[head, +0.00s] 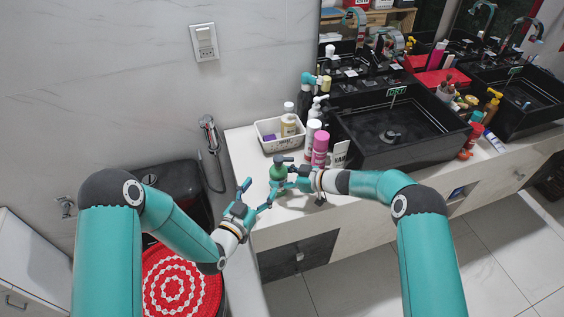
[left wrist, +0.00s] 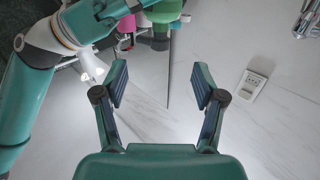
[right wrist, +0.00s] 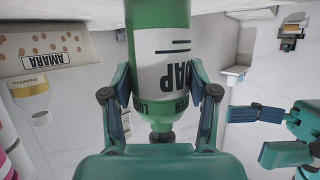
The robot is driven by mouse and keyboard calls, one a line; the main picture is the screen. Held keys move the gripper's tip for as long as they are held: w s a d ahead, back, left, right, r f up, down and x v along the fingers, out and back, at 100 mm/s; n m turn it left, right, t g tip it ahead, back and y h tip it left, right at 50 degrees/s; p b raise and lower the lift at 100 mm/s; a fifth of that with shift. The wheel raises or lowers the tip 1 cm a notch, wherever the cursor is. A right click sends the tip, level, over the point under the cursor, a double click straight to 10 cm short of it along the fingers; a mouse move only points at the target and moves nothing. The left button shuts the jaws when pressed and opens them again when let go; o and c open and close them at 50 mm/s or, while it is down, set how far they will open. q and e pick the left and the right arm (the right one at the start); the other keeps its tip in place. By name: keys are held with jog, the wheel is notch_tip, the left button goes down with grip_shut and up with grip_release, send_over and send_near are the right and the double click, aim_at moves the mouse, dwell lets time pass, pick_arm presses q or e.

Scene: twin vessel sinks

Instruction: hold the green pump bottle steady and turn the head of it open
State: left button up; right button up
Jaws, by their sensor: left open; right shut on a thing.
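The green pump bottle (head: 278,172) stands near the left end of the counter, its dark pump head (head: 281,158) on top. My right gripper (head: 287,180) is shut on it from the right. In the right wrist view the bottle's white label (right wrist: 165,60) appears upside down between my right fingers (right wrist: 161,88), below the pump. My left gripper (head: 258,197) is open and empty, left of the bottle and apart from it. In the left wrist view, the pump head (left wrist: 160,42) and green body (left wrist: 163,10) show beyond my open left fingers (left wrist: 160,85).
A white basket (head: 267,137) with small items stands behind the bottle. A pink can (head: 320,150), a white can (head: 312,135) and a black sink (head: 395,135) are to the right.

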aim_at(281, 164)
pick_arm(q)
jog(key=shift+h, duration=0.3)
jog(key=x, duration=1.1)
jog(key=shift+d+r, duration=0.2)
jog(key=shift+d, duration=0.35)
jog(key=shift+c, duration=0.2)
jog(key=c, duration=0.8)
